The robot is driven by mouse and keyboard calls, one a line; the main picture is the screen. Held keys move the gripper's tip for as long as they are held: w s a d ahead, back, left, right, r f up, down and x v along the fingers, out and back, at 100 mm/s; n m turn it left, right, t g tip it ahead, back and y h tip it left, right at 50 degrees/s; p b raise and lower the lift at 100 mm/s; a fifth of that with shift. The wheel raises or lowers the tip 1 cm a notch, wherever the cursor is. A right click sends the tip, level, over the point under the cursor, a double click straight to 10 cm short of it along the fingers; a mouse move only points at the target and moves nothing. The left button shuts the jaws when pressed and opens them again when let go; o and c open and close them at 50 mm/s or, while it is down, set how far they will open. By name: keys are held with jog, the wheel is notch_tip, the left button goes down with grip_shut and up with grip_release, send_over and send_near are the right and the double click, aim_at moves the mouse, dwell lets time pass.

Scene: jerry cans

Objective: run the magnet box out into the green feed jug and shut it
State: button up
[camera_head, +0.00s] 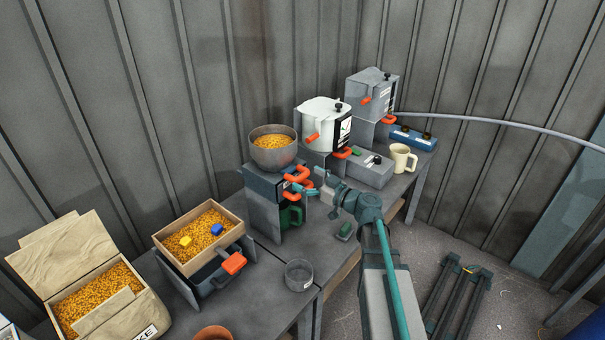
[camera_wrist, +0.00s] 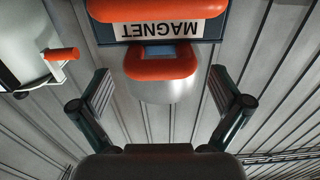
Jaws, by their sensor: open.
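The magnet box (camera_head: 262,183) is a dark blue-grey unit on a grey stand, with a bowl of orange grain (camera_head: 273,155) on top and orange handles on its front. In the wrist view its MAGNET label (camera_wrist: 170,29) appears upside down, with one orange bar above it. Another orange-faced handle (camera_wrist: 162,67) with a pale metal part is between the line of my fingers. The green feed jug (camera_head: 291,217) stands under the box, partly hidden by the stand. My gripper (camera_head: 311,187) is at the box's front; its fingers (camera_wrist: 160,95) are spread, with no visible contact.
White (camera_head: 322,115) and grey (camera_head: 371,92) machines with orange handles stand farther along the bench, beside a cream mug (camera_head: 402,158). A corrugated wall stands close behind.

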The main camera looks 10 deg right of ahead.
jog(key=shift+x, duration=0.95)
